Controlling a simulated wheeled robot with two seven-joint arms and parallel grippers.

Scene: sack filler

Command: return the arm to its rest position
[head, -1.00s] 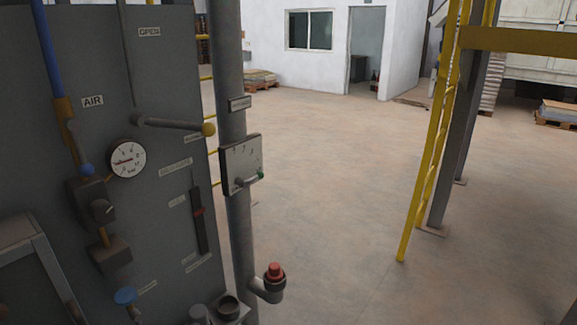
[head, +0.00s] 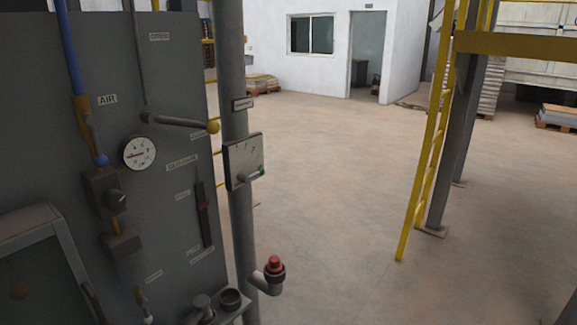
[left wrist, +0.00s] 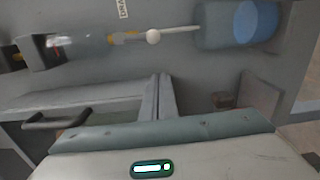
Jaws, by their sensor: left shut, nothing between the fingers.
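My left gripper (left wrist: 163,80) shows in the left wrist view, its two fingers together with nothing between them. The pale wrist body with a green light (left wrist: 152,169) fills the bottom of that view. The gripper is close in front of the grey panel (head: 170,60), near a framed part with a dark handle (left wrist: 58,119). Neither gripper shows in the head view.
A post bears a small plate (head: 243,161) and a red button (head: 274,263). A yellow ladder (head: 425,170) stands right. Open floor lies between.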

